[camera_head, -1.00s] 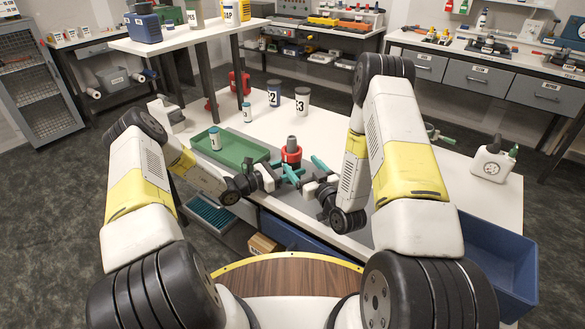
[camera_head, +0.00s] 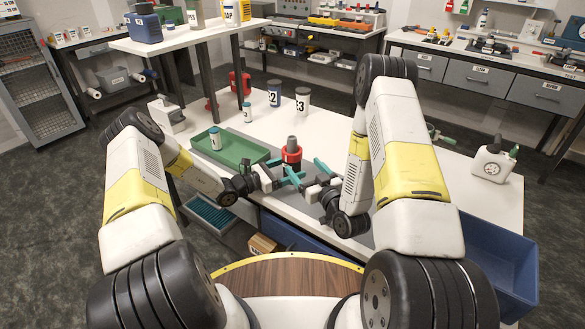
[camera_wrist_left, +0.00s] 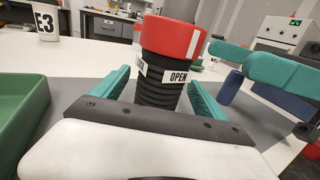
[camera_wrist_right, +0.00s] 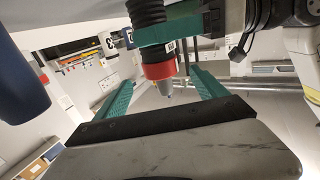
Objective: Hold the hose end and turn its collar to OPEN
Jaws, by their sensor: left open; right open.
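The hose end stands upright near the table's front edge, with a red collar (camera_head: 291,154) and a grey tip (camera_head: 292,142). In the left wrist view its black ribbed body (camera_wrist_left: 160,92) carries an OPEN label below the red collar (camera_wrist_left: 172,38), which has a white mark. My left gripper (camera_head: 284,176) is open, its teal fingers either side of the ribbed body with gaps visible in the left wrist view (camera_wrist_left: 158,95). My right gripper (camera_head: 316,177) is open at the hose's right. In the right wrist view the collar (camera_wrist_right: 158,70) appears beyond and between its fingers (camera_wrist_right: 160,88).
A green tray (camera_head: 240,143) with a small bottle (camera_head: 215,138) lies left of the hose end. Cups E2 (camera_head: 274,95) and E3 (camera_head: 302,102) stand behind. A blue bin (camera_head: 510,275) is at lower right.

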